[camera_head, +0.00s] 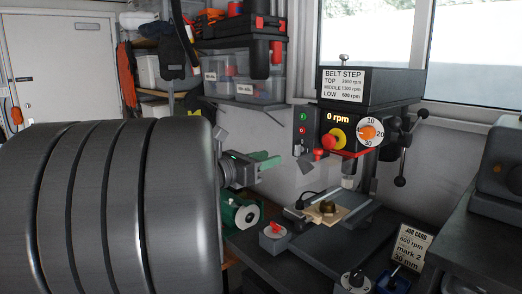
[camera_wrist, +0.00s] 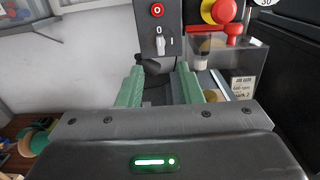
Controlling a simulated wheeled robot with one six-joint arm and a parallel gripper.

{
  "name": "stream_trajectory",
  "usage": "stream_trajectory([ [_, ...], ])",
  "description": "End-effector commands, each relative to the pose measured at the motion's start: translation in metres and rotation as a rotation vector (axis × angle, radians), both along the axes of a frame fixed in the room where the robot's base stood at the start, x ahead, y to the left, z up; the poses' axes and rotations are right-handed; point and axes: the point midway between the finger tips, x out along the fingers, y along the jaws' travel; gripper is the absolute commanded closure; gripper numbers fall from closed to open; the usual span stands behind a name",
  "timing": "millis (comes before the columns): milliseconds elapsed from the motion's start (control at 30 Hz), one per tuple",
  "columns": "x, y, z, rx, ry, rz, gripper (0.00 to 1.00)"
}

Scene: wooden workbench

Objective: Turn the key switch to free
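No "free" label is legible, so I cannot tell for sure which part is the key switch. A small pale switch (camera_wrist: 161,43) with marks beside it sits below a red button on the drill press's dark panel. A grey box with a red knob (camera_head: 275,229) stands on the bench left of the drill table. In the head view my gripper (camera_head: 266,162) is in the air left of the press.
The drill press (camera_head: 368,88) reads 0 rpm. It has a yellow-and-red stop button (camera_head: 337,138), an orange dial pointer (camera_head: 368,132) and a clear guard.

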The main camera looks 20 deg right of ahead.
Motion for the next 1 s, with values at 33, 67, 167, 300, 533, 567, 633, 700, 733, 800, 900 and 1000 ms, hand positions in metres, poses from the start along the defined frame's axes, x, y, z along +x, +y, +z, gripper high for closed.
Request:
stream_trajectory([
  [33,0.002,-0.009,0.001,0.000,0.001,-0.005,0.67],
  [67,0.004,-0.013,0.001,0.000,0.001,-0.005,0.67],
  [167,0.010,-0.028,0.001,0.001,0.001,-0.004,0.67],
  [300,0.019,-0.049,0.001,0.001,0.001,-0.004,0.67],
  [533,0.031,-0.077,0.001,0.000,-0.001,-0.003,0.67],
  [567,0.032,-0.079,0.001,0.000,-0.001,-0.002,0.67],
  [633,0.034,-0.083,0.000,0.001,0.000,-0.001,0.67],
  [700,0.035,-0.086,0.000,0.001,-0.001,-0.001,0.67],
  [733,0.035,-0.086,0.000,0.001,-0.001,-0.001,0.67],
  [800,0.035,-0.087,0.000,0.001,-0.001,0.000,0.67],
  [900,0.035,-0.087,0.000,0.001,-0.001,0.000,0.67],
  [1000,0.035,-0.087,0.000,0.001,-0.001,0.000,0.69],
])
